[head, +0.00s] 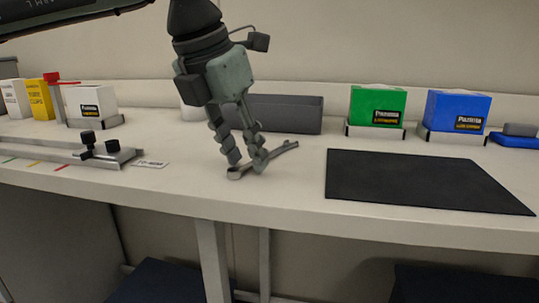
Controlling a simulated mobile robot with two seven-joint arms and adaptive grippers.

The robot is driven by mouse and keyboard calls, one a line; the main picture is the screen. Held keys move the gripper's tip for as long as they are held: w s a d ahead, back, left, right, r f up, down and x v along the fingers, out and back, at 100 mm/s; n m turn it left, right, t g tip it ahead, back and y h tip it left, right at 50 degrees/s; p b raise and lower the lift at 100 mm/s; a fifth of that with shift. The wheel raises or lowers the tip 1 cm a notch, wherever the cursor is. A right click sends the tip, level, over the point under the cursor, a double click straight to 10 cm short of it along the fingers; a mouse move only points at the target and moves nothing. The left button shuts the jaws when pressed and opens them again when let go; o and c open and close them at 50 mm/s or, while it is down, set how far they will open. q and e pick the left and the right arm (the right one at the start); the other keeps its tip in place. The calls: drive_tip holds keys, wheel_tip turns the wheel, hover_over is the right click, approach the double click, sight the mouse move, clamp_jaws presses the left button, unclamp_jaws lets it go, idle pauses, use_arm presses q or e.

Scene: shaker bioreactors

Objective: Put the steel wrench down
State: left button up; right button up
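The steel wrench (285,148) is a grey bar that lies slantwise at the bench surface in the middle of the head view. Its ring end is at the lower left and its other end at the upper right. My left gripper (248,166) points down over the wrench's left part. Its two dark ridged fingers stand apart, with a visible gap, one on each side of the wrench. The fingertips hide part of the wrench, and I cannot tell whether they touch it. My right gripper is not in view.
A black mat (420,181) lies to the right, empty. Behind are a grey bin (287,115), a green box (377,106) and a blue box (457,110). A metal fixture with black knobs (88,138) and a small label (151,164) are on the left. The bench's front edge is near.

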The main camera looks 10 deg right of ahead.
use_arm(q)
drive_tip(key=shift+c, duration=0.6)
clamp_jaws()
drive_tip(key=shift+r, duration=0.1)
